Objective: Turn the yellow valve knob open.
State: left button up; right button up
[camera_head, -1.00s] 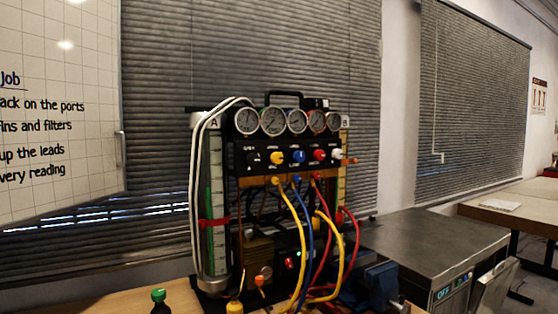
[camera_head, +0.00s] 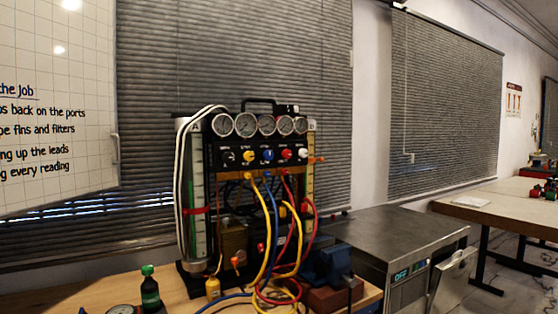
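The yellow valve knob (camera_head: 249,156) is on the black front panel (camera_head: 230,145) of the gauge rig, in a row with blue (camera_head: 267,155), red (camera_head: 285,154) and white (camera_head: 303,153) knobs. A black knob (camera_head: 229,157) sits left of it. The panel is below a row of round gauges (camera_head: 267,125). Yellow, blue and red hoses hang from ports below the knobs. The yellow knob is unobstructed, but too small to tell its setting. Neither of my grippers is in view.
The rig stands on a wooden bench (camera_head: 180,300). A dark green bottle (camera_head: 150,289) is at front left, and a blue vise (camera_head: 328,265) is at right. A metal cabinet (camera_head: 395,232) stands right of the bench. A far table (camera_head: 480,203) is at the right.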

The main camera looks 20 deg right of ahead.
aim_at(249, 156)
jog(key=z, duration=1.55)
jog(key=i, duration=0.85)
jog(key=u, duration=0.9)
